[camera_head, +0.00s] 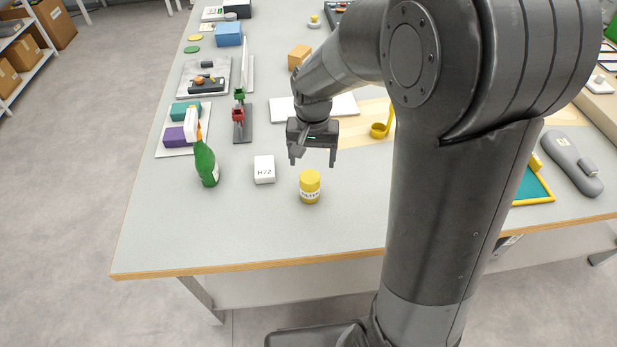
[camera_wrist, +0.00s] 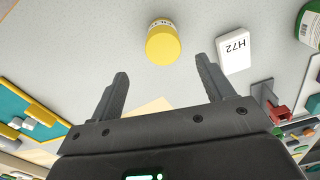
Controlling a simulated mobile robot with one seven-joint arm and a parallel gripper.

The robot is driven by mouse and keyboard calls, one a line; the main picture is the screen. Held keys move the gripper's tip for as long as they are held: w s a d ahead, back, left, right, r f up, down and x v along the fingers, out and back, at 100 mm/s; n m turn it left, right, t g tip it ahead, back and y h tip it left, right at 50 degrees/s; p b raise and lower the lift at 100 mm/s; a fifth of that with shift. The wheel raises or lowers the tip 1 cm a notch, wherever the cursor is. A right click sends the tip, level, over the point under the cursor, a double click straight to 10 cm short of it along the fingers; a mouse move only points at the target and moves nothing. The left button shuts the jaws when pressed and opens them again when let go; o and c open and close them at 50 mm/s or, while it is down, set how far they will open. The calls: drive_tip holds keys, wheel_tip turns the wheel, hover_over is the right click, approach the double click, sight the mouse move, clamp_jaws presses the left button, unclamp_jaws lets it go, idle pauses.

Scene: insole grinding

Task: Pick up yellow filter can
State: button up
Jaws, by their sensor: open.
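The yellow filter can (camera_head: 310,187) stands upright on the grey table, with a yellow lid and a label on its side. In the wrist view the can (camera_wrist: 163,43) is beyond the fingertips, roughly in line with the gap between them. My gripper (camera_head: 313,162) is open and empty, above the table and behind the can in the head view. The fingers also show in the wrist view (camera_wrist: 162,70), spread apart, with nothing between them. They do not touch the can.
A white block marked with letters (camera_head: 264,169) lies left of the can; it also shows in the wrist view (camera_wrist: 233,51). A green bottle (camera_head: 206,163) stands further left. A yellow cup-like holder (camera_head: 379,130) is behind right. The table front (camera_head: 230,235) is clear.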

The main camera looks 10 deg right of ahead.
sight(310, 185)
drive_tip(key=f, duration=1.1)
drive_tip(key=shift+w+a+f, duration=0.1)
drive_tip(key=shift+a+f, duration=0.15)
drive_tip(key=c, duration=1.2)
drive_tip(key=shift+r, duration=0.1)
